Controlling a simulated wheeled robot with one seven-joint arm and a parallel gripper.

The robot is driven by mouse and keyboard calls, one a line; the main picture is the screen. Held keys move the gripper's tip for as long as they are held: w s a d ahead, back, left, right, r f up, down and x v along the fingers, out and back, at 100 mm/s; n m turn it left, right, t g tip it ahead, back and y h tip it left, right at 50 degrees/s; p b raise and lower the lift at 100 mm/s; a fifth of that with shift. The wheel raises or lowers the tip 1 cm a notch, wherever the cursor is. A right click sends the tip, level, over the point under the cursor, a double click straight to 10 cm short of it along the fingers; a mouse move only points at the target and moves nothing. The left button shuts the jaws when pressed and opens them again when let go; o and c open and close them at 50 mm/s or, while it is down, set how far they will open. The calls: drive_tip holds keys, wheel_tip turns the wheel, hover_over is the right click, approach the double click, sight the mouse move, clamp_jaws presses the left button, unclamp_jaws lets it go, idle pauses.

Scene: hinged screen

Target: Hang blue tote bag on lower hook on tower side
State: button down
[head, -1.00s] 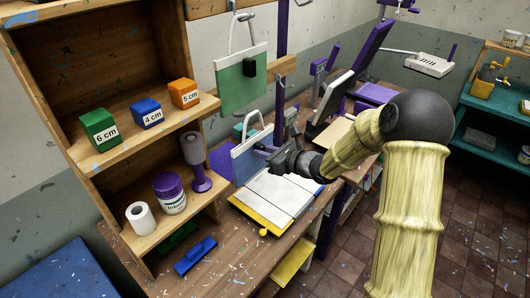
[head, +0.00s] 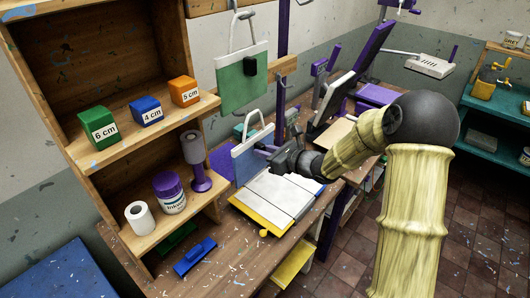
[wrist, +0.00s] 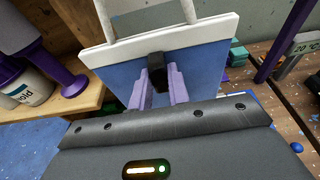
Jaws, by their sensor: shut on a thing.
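The blue tote bag (head: 244,164) has a white top band and a pale handle loop. My gripper (head: 268,150) is shut on the black tab on its face and holds it upright. In the wrist view the blue bag (wrist: 205,68) fills the middle, with the tab between the two purple fingers of my gripper (wrist: 158,84). The bag is above the bench, to the right of the shelf tower (head: 213,130). A green tote bag (head: 242,82) hangs above it by its handle from a hook (head: 246,15). I cannot make out the lower hook.
A white board with a yellow edge (head: 258,216) lies on the bench below the bag. The shelf holds labelled blocks, a white roll (head: 139,217), an ink jar (head: 169,192) and a purple-based spool (head: 199,165). A purple post (head: 282,60) stands just right of the green bag.

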drive_tip(key=shift+r+b+x, duration=0.15)
drive_tip(key=shift+b+x, duration=0.05)
drive_tip(key=shift+x, duration=0.4)
drive_tip(key=shift+r+b+x, duration=0.15)
drive_tip(key=shift+b+x, duration=0.05)
drive_tip(key=shift+x, duration=0.4)
idle(0.6)
drive_tip(key=shift+f+b+x, duration=0.2)
drive_tip(key=shift+b+x, duration=0.35)
drive_tip(key=shift+x, duration=0.4)
drive_tip(key=shift+f+b+x, duration=0.15)
drive_tip(key=shift+b+x, duration=0.4)
drive_tip(key=shift+x, duration=0.35)
drive_tip(key=shift+f+b+x, duration=0.2)
drive_tip(key=shift+b+x, duration=0.35)
drive_tip(key=shift+x, duration=0.4)
drive_tip(key=shift+s+d+f+b, duration=0.15)
drive_tip(key=shift+f+b, duration=0.1)
drive_tip(key=shift+b, duration=0.15)
idle(0.7)
drive_tip(key=c, duration=1.3)
unclamp_jaws()
drive_tip(key=shift+o, duration=0.2)
drive_tip(key=v, duration=0.8)
drive_tip(key=shift+b, duration=0.3)
